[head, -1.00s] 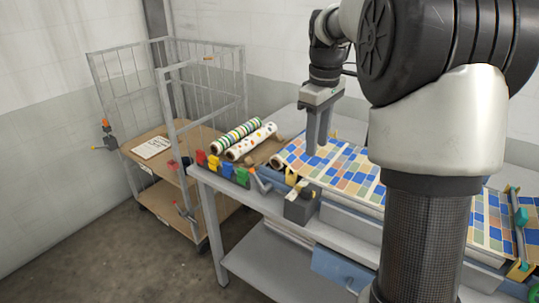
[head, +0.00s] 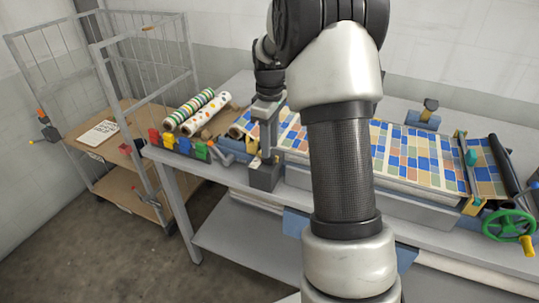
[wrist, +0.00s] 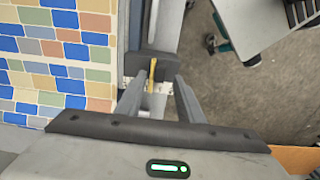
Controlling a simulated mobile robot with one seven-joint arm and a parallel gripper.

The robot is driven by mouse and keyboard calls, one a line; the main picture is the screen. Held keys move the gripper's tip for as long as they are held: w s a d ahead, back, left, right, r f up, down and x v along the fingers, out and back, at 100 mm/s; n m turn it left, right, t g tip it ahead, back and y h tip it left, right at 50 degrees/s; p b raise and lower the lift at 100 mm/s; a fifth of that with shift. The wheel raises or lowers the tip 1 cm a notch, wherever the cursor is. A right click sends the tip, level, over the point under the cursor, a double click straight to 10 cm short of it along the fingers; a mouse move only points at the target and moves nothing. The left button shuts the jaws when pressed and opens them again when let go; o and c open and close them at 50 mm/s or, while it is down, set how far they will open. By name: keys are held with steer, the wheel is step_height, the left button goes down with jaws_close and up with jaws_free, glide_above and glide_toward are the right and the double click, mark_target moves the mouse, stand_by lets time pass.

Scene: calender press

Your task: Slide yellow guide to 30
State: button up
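My gripper (head: 266,155) points down at the left front corner of the bench, over a dark grey block (head: 263,176). It also shows in the wrist view (wrist: 158,88), with its two fingers apart and nothing clasped. A thin yellow upright piece (wrist: 152,72), likely the yellow guide, stands between the finger lines in that view, beside the dark block. Its lower end is at a pale plate with marks too small to read. I cannot tell whether a finger touches it. In the head view my gripper and arm partly hide this spot.
Patterned tile sheet (head: 405,150) covers the press bed. A green handwheel (head: 509,226) is at the right end. Two patterned rolls (head: 196,112) and several coloured clips (head: 184,146) lie at the left. A wire cart (head: 100,165) stands left of the bench.

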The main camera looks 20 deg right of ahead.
mark_target(273, 159)
steer(key=shift+f, duration=2.2)
steer(key=shift+c, duration=0.4)
jaws_close()
